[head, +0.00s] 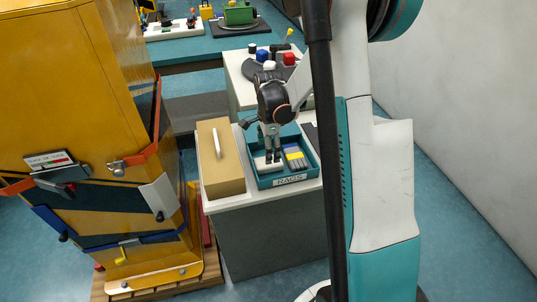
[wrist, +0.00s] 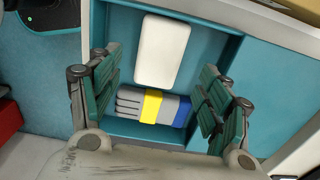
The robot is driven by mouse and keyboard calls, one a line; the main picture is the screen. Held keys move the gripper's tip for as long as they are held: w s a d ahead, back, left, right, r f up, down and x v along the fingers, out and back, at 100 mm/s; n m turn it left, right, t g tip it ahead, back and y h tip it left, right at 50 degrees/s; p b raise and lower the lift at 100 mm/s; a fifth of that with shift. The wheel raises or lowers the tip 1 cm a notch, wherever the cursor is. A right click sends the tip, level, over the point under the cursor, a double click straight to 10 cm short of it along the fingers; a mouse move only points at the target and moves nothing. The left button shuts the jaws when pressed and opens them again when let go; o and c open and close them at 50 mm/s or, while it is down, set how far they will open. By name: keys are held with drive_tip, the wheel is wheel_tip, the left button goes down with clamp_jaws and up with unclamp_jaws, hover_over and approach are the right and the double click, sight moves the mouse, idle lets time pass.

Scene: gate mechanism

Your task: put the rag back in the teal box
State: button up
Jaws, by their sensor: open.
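The teal box (head: 262,182), labelled RAGS, stands on the white-topped cabinet. In it lie a white rounded pad (head: 262,167), perhaps the folded rag, and a grey bundle (head: 297,161) with a yellow band and a blue end. My gripper (head: 272,158) points down into or just above the box and covers part of the pad. In the wrist view, my open gripper (wrist: 158,98) has its fingers apart with nothing held between them. The white pad (wrist: 162,50) lies flat inside the box, beyond the grey bundle (wrist: 130,103). I cannot tell whether the fingers touch anything.
A tan box (head: 222,178) with a pale handle stands close left of the teal box. Behind is a dark round tray (head: 254,72) with coloured pieces. A tall yellow cabinet (head: 75,110) with latches stands at the left. A white wall (head: 470,100) bounds the right.

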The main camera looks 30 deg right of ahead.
wheel_tip(320, 180, up, 6)
drive_tip(key=shift+f+p, duration=0.15)
drive_tip(key=shift+p, duration=0.45)
idle(0.6)
